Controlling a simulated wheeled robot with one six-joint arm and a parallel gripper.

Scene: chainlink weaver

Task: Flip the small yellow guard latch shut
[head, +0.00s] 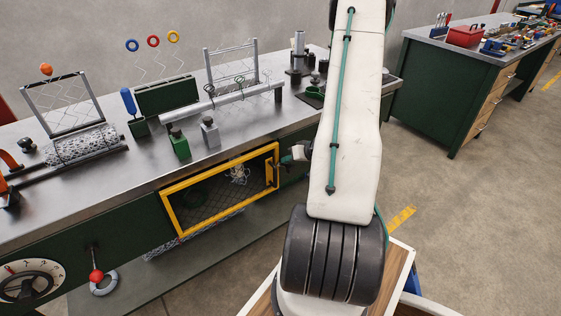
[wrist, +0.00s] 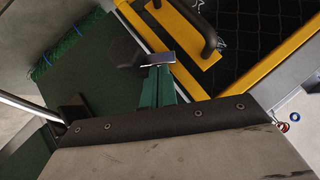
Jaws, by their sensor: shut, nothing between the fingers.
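The yellow guard frame (head: 190,183) with dark mesh is set in the front of the green bench. In the wrist view its yellow edge (wrist: 252,82) runs diagonally, and a yellow plate (wrist: 184,42) with a black handle (wrist: 205,30) is beside my fingers. I cannot clearly tell the small latch from this plate. My gripper (wrist: 160,72) is shut and empty, its green fingers together by the guard's border. A small silver piece shows at the fingertips; contact is unclear. In the head view my gripper (head: 296,155) is at the guard's right end, partly hidden by my arm.
A second bench (head: 450,90) stands at right, with open floor between.

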